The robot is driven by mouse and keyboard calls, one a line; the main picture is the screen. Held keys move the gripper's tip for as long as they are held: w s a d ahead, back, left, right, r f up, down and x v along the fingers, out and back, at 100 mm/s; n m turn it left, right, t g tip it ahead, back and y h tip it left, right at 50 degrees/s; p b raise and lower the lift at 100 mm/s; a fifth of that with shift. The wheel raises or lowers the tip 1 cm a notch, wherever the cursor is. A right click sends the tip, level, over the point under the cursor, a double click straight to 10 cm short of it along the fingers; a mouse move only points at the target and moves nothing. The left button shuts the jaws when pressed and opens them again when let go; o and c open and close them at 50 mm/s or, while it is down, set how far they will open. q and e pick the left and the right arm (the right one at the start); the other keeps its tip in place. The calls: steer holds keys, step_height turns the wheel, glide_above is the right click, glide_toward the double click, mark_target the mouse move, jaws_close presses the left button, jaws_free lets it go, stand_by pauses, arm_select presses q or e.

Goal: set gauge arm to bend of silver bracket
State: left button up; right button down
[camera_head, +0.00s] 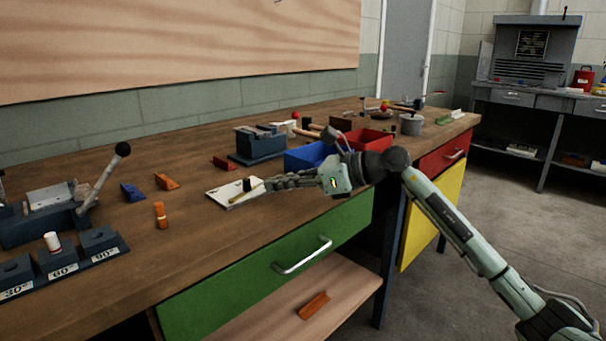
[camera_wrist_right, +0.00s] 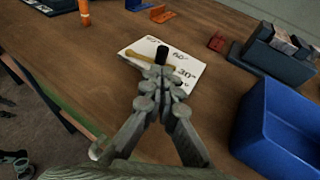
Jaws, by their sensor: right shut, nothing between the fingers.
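The gauge is a white plate (camera_head: 225,196) lying on the wooden bench, with a yellow arm and a black knob (camera_head: 246,185). In the right wrist view the plate (camera_wrist_right: 190,88) shows angle marks, 60° and 30° readable. The yellow gauge arm (camera_wrist_right: 139,56) points to the plate's left edge, and the black knob (camera_wrist_right: 162,53) stands up from it. My right gripper (camera_head: 268,184) is shut and empty, its fingertips (camera_wrist_right: 159,76) right beside the knob and over the plate; contact cannot be told. No silver bracket can be clearly picked out. My left gripper is out of view.
A blue bin (camera_head: 308,156) and a red bin (camera_head: 368,140) stand right of the gauge, near my right wrist. A dark blue vise (camera_head: 257,147) is behind. A lever machine (camera_head: 40,228) and angle-marked blocks (camera_head: 98,239) are at left. Orange brackets (camera_head: 160,214) lie between.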

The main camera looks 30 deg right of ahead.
steer(key=shift+w+a+r, duration=0.1)
steer(key=shift+w+a, duration=0.85)
steer(key=shift+a, duration=0.05)
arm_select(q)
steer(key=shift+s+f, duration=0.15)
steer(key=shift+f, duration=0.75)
arm_select(e)
steer(key=shift+w+a, duration=0.1)
